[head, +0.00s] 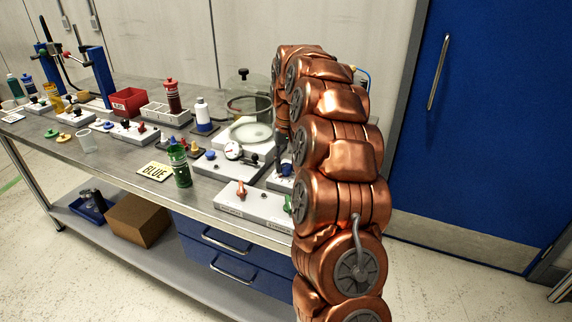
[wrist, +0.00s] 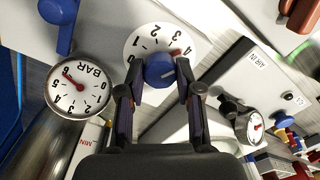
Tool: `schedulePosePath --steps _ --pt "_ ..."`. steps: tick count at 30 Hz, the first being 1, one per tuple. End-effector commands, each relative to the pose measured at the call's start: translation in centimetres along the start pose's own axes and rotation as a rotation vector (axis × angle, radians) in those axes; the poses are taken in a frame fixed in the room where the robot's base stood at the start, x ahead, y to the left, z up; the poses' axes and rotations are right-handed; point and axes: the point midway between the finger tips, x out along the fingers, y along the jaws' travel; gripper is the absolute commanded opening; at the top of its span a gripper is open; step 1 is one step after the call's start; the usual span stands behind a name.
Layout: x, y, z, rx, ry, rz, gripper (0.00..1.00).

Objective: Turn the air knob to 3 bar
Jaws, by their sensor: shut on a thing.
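The blue air knob (wrist: 159,69) sits on a round white dial (wrist: 138,42) in the wrist view. My gripper (wrist: 159,80) is shut on it, one dark finger on each side. In the head view, the blue knob (head: 286,171) shows beside my arm, which hides most of my gripper.
A white plate with a red knob (head: 240,190) is in front. A glass bell jar (head: 248,98) stands behind on the bench. A green bottle (head: 181,165) stands to the left. Another gauge (wrist: 254,127) is right of the gripper.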

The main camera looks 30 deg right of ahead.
Motion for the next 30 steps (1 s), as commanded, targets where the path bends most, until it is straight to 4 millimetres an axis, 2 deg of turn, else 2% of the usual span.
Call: schedulePosePath --steps 6,15,30 --pt "0.22 0.02 0.20 -0.190 -0.015 -0.001 0.00" --pt "0.22 0.01 0.17 -0.387 -0.020 -0.002 0.00" --pt "0.26 0.05 0.17 -0.494 -0.023 -0.002 0.00"
